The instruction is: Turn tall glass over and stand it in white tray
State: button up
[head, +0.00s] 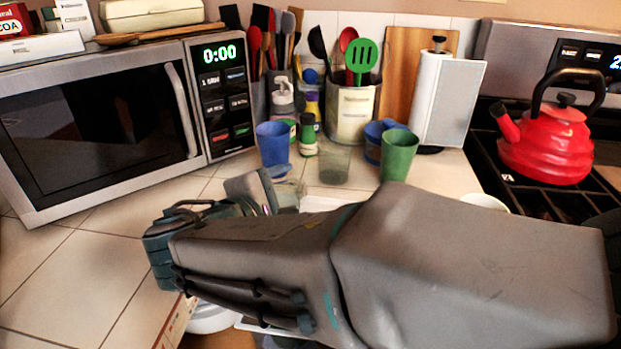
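My gripper (268,188) is partly in view beyond my arm, low over the counter. One grey finger shows, and a pale see-through shape (287,196) is beside it. I cannot tell if that shape is a glass, or if the gripper is shut on it. A clear glass (334,165) stands on the counter behind the gripper, between a blue cup and a green cup. A white strip (320,203) shows just behind my arm and may be part of the white tray. My arm hides the rest of it.
A blue cup (272,144) and a green cup (398,155) stand near the clear glass. A utensil crock (353,110) and bottles are behind. The microwave (110,115) is at left, the red kettle (547,140) on the stove at right. Counter tiles at front left are clear.

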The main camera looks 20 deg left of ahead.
jog(key=shift+o, duration=1)
jog(key=p+v, duration=0.1)
jog(key=v, duration=1.3)
jog(key=w+d+m+g+h+p, duration=0.2)
jog(key=w+d+m+g+p, duration=0.15)
jog(key=w+d, duration=0.4)
jog(key=w+d+m+g+h+p, duration=0.2)
jog(key=w+d+m+g+p, duration=0.15)
jog(key=d, duration=0.75)
jog(key=s+d+m+g+y+p, duration=0.1)
jog(key=d+m+g+y+p, duration=0.1)
jog(key=d+m, duration=0.6)
jog(key=s+d+m+g+y+p, duration=0.1)
jog(key=d+m+g+y+p, duration=0.1)
jog(key=d+m+p, duration=0.5)
jog(key=d+m+y, duration=0.1)
jog(key=d, duration=0.3)
jog(key=shift+s+d+y+p, duration=0.25)
jog(key=shift+d+y+p, duration=0.05)
jog(key=shift+d+y, duration=0.1)
jog(key=shift+a+r, duration=0.1)
jog(key=shift+r, duration=0.05)
